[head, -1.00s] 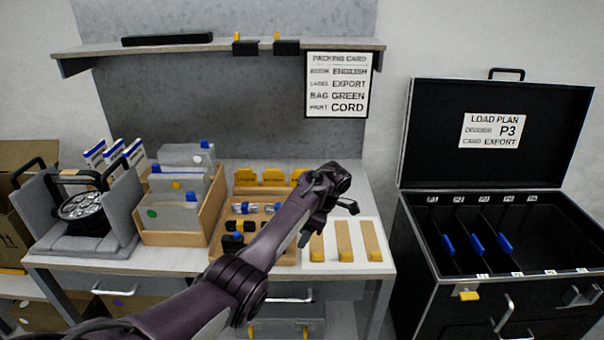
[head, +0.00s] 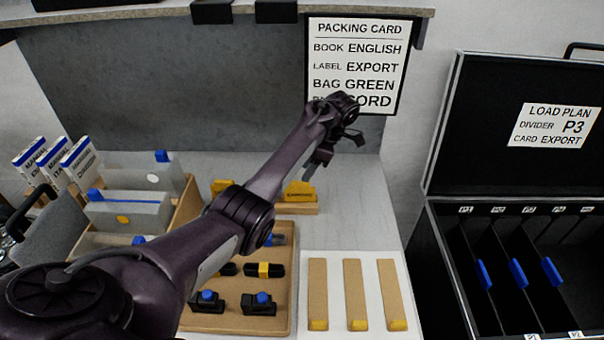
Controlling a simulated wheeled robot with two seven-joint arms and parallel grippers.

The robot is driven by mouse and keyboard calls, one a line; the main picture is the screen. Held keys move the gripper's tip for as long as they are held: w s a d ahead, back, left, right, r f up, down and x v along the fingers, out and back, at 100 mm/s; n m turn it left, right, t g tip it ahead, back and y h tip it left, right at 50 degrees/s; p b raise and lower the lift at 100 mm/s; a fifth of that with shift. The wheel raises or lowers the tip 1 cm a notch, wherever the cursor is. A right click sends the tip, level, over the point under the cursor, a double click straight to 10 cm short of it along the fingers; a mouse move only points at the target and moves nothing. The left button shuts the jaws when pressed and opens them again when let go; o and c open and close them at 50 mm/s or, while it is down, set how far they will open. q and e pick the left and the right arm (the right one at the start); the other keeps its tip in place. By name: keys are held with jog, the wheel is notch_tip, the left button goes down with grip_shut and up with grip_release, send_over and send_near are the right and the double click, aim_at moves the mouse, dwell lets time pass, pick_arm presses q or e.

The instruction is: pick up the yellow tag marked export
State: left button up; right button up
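Yellow tags stand in a wooden holder (head: 297,209) at the back of the bench. The right yellow tag (head: 299,191) bears dark print too small to read surely. The left yellow tag (head: 221,187) shows only in part beside my arm, and the middle of the holder is hidden by the arm. I cannot tell which tag is marked export. My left gripper (head: 334,155) is open and empty, its fingers spread, and shows above and to the right of the right tag. My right gripper is out of view.
A packing card (head: 357,55) hangs behind the gripper and reads label EXPORT. A wooden tray (head: 285,300) with black and blue parts lies in front. A white board (head: 335,270) holds three tan strips. An open black case (head: 436,250) stands at right.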

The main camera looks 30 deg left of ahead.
aim_at(301, 182)
pick_arm(q)
jog(key=shift+a+f+p, duration=0.3)
jog(key=shift+a+f, duration=0.15)
jog(key=shift+f, duration=0.4)
jog(key=shift+s+a+f, duration=0.1)
jog(key=shift+s+f, duration=0.05)
jog(key=shift+f, duration=0.15)
jog(key=shift+s+a+f, duration=0.1)
jog(key=shift+f, duration=0.25)
jog(key=x, duration=0.3)
jog(key=shift+w+f+p, duration=0.25)
jog(key=shift+f+p, duration=0.05)
jog(key=shift+f, duration=0.05)
jog(key=shift+a+f, duration=0.1)
jog(key=shift+f, duration=0.3)
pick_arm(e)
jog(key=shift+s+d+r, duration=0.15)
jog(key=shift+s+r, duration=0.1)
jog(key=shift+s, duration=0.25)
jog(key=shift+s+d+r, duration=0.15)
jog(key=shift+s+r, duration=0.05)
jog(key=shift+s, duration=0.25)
pick_arm(q)
jog(key=shift+s+r, duration=0.1)
jog(key=c, duration=0.7)
grip_shut()
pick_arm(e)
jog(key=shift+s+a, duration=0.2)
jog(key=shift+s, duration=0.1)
